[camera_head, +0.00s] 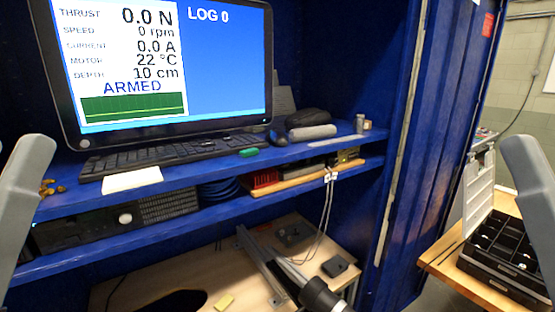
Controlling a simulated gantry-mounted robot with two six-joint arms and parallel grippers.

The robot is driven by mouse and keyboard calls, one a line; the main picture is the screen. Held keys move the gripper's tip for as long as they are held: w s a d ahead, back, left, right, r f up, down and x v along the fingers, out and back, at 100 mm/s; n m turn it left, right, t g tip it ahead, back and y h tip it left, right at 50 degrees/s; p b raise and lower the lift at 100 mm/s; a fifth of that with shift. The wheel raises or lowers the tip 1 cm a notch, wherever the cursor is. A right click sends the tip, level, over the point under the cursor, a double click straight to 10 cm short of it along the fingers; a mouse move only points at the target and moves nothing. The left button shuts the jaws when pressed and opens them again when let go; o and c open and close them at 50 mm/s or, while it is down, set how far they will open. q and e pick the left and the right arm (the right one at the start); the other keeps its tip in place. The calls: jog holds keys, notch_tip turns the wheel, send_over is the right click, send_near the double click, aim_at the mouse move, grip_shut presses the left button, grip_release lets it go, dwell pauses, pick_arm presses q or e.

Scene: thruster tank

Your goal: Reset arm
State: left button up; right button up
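A grey part of my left arm rises at the left edge of the head view, and a grey part of my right arm rises at the right edge. Neither gripper's fingers show, so what they hold cannot be seen. The monitor (165,60) on the upper blue shelf reads 0.0 N, 0 rpm, 0.0 A, 22 °C, 10 cm and ARMED, with LOG 0 at its upper right. Below, a metal bar with a dark cylinder (322,296) at its lower end lies over the wooden surface (135,290), which has a dark opening at the bottom.
A keyboard (170,153), mouse (277,137), white paper (132,180) and green object (249,152) lie on the upper shelf. The lower shelf holds electronics (110,224). A blue side panel (440,140) stands right of the shelves. An open black case (505,252) sits on a wooden table.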

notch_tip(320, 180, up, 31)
jog(key=p, duration=2.9)
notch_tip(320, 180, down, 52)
jog(key=b, duration=5.2)
